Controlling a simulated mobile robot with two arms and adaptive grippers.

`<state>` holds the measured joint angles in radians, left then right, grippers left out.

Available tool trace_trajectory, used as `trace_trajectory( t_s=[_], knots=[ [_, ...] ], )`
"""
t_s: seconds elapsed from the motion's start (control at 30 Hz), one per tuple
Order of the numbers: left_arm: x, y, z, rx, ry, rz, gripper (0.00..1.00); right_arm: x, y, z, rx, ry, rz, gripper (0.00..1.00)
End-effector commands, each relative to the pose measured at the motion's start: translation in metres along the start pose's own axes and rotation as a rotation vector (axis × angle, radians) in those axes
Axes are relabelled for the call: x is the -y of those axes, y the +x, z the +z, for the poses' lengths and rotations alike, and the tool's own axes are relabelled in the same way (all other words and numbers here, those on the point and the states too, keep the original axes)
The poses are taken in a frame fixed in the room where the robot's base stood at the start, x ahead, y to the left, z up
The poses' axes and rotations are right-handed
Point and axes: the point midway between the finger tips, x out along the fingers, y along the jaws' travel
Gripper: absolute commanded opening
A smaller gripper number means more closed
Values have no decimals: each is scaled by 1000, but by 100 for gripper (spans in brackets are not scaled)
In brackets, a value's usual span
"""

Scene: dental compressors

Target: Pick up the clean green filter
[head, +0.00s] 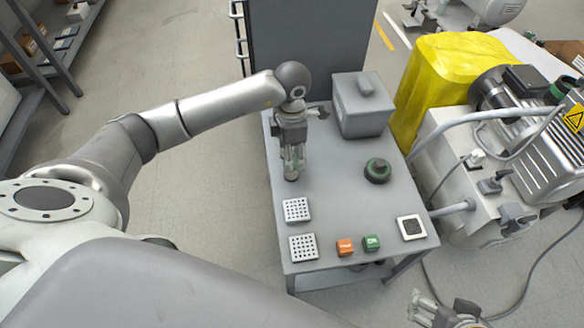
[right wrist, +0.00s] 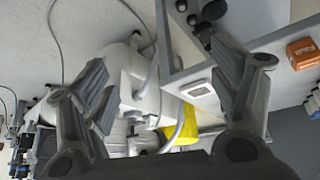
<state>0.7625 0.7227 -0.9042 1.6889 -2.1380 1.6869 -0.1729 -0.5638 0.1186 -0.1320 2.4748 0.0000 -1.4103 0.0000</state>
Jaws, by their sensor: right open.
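A round dark filter with a green band (head: 377,170) lies on the grey table top (head: 335,190), right of its middle, in the head view. I cannot tell whether it is the clean one. My left gripper (head: 292,172) points down over the left part of the table, left of the filter and apart from it. Its fingers are close together, and I cannot make out whether they hold anything. My right gripper (head: 436,308) is low at the right, off the table's front corner. Its fingers are spread and empty in the right wrist view (right wrist: 165,95).
On the table are a grey box (head: 362,112), two perforated white plates (head: 297,209) (head: 303,247), an orange block (head: 345,247), a green block (head: 371,243) and a white-framed dark square (head: 411,228). A compressor (head: 470,170) with a yellow cover (head: 440,75) stands close on the right.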

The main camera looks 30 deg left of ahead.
Motion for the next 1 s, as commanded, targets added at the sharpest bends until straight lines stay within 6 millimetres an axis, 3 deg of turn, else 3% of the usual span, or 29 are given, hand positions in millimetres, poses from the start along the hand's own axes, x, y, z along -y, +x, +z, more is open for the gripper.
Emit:
trace_trajectory(
  t_s=[0.23, 0.6, 0.97, 1.0],
  knots=[
    [2, 15, -1, 0, 0, -3, 62, 2, 4, -18, -82, -3, -5, 82],
    [2, 53, -3, 1, -1, -2, 62, 10, 3, -75, -347, -9, -19, 82],
    [2, 57, -2, 1, 1, -1, 62, 10, 0, -83, -384, -9, -21, 82],
    [2, 57, -2, 1, 1, -1, 57, 10, 0, -83, -384, -9, -21, 82]
  ],
)
